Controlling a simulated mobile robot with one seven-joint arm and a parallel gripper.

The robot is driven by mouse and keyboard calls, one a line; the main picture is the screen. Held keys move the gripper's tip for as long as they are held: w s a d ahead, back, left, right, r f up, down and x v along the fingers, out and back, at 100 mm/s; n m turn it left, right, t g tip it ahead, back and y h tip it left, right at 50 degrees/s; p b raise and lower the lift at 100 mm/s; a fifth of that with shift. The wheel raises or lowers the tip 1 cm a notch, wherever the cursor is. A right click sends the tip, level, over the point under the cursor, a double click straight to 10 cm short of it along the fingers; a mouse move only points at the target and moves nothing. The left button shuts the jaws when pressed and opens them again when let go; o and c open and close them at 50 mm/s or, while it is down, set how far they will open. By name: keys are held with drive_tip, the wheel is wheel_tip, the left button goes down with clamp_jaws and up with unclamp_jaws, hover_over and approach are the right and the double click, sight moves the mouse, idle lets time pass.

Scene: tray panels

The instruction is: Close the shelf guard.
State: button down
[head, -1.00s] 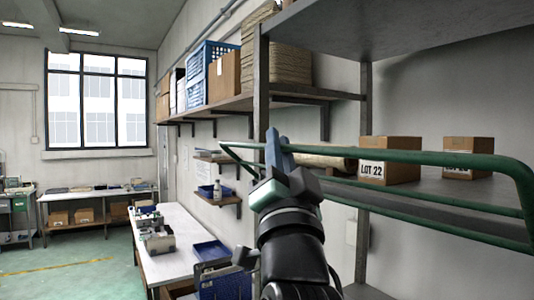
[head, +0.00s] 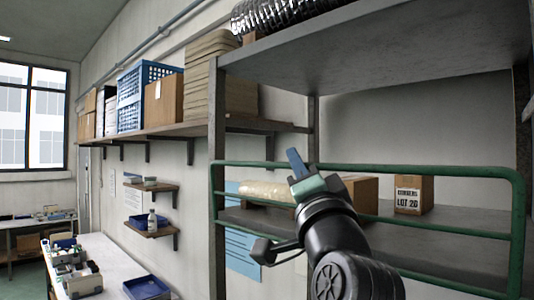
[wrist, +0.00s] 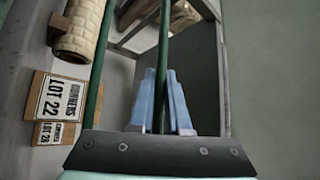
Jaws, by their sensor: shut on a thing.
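The shelf guard (head: 440,171) is a green tubular frame with several rails. It spans the front of the middle shelf (head: 460,215). Its left end overlaps the left grey post, and its rounded right end appears near the right post; I cannot tell whether it touches there. My gripper (head: 296,162) is at the top rail, left of the guard's middle. In the wrist view my blue fingers (wrist: 163,100) stand on both sides of a green rail (wrist: 163,50), shut on it. My arm hides part of the lower rails.
Behind the guard are a wrapped roll (head: 265,192), a carton (head: 362,190) partly hidden by my gripper, and a small labelled carton (head: 408,195). The upper shelf (head: 380,70) overhangs them. A white workbench (head: 105,265) with a blue tray (head: 146,287) stands at lower left.

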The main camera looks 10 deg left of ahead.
drive_tip(key=shift+w+d+f+m+g+h+p, duration=0.15)
drive_tip(key=shift+w+d+m+g+h+p, duration=0.15)
drive_tip(key=shift+w+m+p, duration=0.1)
drive_tip(key=shift+f, duration=0.1)
drive_tip(key=c, duration=0.9)
unclamp_jaws()
drive_tip(key=shift+b+v, duration=3.8)
drive_tip(key=shift+v, duration=2.65)
